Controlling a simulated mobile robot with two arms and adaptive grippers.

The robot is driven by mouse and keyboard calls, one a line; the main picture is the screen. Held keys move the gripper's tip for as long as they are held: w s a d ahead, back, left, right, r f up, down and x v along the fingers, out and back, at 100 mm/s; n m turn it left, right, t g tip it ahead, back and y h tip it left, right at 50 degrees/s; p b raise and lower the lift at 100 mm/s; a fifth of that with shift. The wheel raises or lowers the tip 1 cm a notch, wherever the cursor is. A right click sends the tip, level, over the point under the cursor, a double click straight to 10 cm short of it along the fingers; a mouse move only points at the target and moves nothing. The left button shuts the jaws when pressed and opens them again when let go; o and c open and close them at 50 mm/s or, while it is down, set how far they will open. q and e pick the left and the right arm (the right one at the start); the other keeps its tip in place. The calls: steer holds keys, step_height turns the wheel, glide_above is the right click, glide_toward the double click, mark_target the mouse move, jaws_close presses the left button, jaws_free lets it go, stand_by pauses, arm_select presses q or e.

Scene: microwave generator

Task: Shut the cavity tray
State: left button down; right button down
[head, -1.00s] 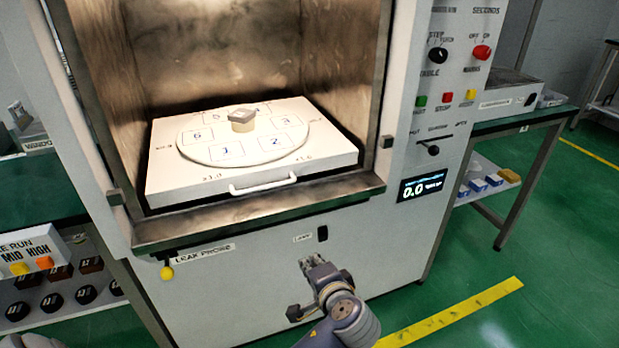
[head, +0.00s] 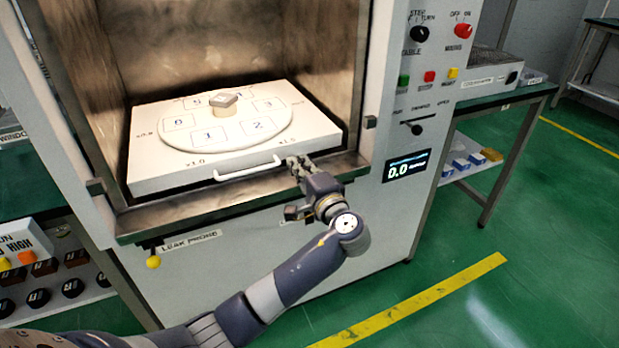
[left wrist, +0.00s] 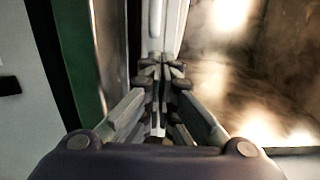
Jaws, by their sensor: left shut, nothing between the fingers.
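The white cavity tray (head: 150,172) lies in the open cavity of the machine, its front face near the metal sill. It carries a round numbered turntable (head: 190,139) with a small beige block with a grey top (head: 225,104) on it. A white bar handle (head: 250,170) runs along the tray's front. My left gripper (head: 295,166) is shut and empty at the right end of the handle, by the tray's front; I cannot tell if it touches. In the left wrist view the shut fingertips (left wrist: 160,72) point at a white strip, probably the tray's front. My right gripper is not in view.
The metal sill (head: 200,206) runs below the tray. A control panel with knobs and a display (head: 407,167) is on the right. A yellow-ended leak probe (head: 153,261) sticks out at lower left. Side tables stand left and right; the green floor at right is clear.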

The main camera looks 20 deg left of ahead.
mark_target(288, 148)
arm_select(q)
steer(key=x, duration=0.4)
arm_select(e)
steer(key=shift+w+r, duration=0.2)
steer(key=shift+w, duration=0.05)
